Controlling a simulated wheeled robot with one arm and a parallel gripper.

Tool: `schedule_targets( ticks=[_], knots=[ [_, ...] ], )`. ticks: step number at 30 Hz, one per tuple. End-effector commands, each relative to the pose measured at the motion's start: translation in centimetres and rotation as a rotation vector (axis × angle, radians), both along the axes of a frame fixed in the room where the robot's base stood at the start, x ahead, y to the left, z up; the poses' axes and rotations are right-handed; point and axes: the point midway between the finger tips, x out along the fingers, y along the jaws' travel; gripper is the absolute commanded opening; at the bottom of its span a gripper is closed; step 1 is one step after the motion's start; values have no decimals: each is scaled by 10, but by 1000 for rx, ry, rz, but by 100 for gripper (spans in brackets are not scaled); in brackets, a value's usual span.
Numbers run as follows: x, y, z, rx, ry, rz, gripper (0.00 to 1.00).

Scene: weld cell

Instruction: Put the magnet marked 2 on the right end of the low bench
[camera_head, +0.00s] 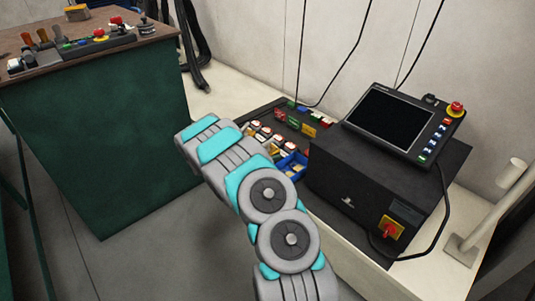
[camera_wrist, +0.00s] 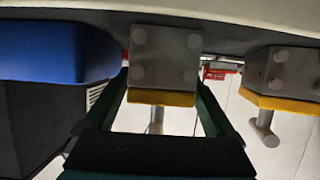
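In the wrist view, a grey block with pale round spots and a yellow band (camera_wrist: 163,55), which looks like a magnet, lies between and just beyond my gripper's (camera_wrist: 160,90) two dark green fingers. The fingers are apart, one near each side of it, with pale background between them; I cannot tell whether they touch it. A similar grey and yellow block (camera_wrist: 272,75) with a round stem is at the right. No number is readable on either. The head view shows a pale low bench (camera_head: 345,258) at the right. My arm shows there, but its gripper is hidden.
A black box (camera_head: 375,195) carrying a screen panel (camera_head: 395,122) stands on the bench. Small coloured parts lie in a dark tray (camera_head: 262,107) beside it. A pale post (camera_head: 488,212) stands at the far right. A green cabinet (camera_head: 105,150) stands left. A blue object (camera_wrist: 55,52) is beside my fingers.

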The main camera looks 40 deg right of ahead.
Motion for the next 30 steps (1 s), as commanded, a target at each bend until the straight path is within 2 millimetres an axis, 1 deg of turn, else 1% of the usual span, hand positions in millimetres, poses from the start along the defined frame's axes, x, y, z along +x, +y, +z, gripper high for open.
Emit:
schedule_targets(
  ticks=[1,2,12,13,17,24,27,30],
  knots=[
    [0,0,0,0,0,0,97],
    [0,0,0,0,0,0,100],
    [0,0,3,1,2,1,100],
    [0,2,2,1,2,2,100],
    [0,21,10,-2,-1,4,100],
    [-3,68,30,-2,-2,6,100],
    [-5,85,36,-1,-1,5,100],
    [-7,97,41,0,1,1,100]
  ],
)
